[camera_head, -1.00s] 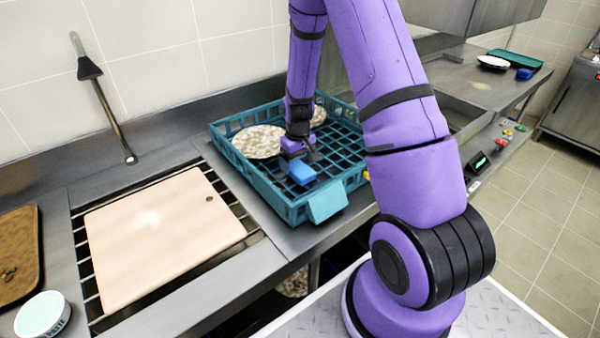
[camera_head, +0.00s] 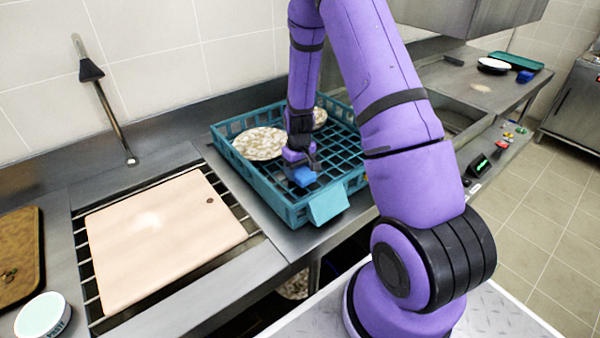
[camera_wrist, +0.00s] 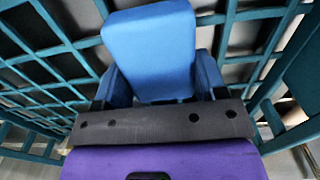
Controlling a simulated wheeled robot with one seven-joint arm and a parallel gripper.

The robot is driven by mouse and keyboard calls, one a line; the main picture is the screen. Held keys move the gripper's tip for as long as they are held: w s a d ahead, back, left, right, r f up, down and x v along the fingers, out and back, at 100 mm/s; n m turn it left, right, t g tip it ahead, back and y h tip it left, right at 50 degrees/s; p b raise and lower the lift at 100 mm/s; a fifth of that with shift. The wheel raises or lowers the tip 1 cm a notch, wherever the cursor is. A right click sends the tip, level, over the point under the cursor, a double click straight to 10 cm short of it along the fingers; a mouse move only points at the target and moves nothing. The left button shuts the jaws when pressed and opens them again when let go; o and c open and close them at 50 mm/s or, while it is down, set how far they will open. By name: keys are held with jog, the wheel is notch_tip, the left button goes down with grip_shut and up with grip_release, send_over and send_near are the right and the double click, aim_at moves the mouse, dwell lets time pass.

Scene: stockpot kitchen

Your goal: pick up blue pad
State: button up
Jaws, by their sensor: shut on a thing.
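The blue pad (camera_head: 305,177) is in the teal crate (camera_head: 328,207), near the crate's front side in the head view. In the wrist view the blue pad (camera_wrist: 150,48) sits between the fingers, with the crate's grid behind it. My gripper (camera_head: 302,168) points down into the crate and is shut on the pad. In the wrist view my gripper (camera_wrist: 158,85) shows its blue fingers on either side of the pad. I cannot tell whether the pad touches the crate floor.
A speckled plate (camera_head: 260,144) lies in the crate left of my gripper, and another speckled piece (camera_head: 319,117) is behind. A pale cutting board (camera_head: 160,240) lies on a rack to the left. A faucet (camera_head: 103,95) stands at the back. The crate walls surround the pad.

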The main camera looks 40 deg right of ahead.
aim_at(299, 168)
notch_tip(299, 168, up, 10)
jog(key=shift+r, duration=0.1)
dwell(0.4)
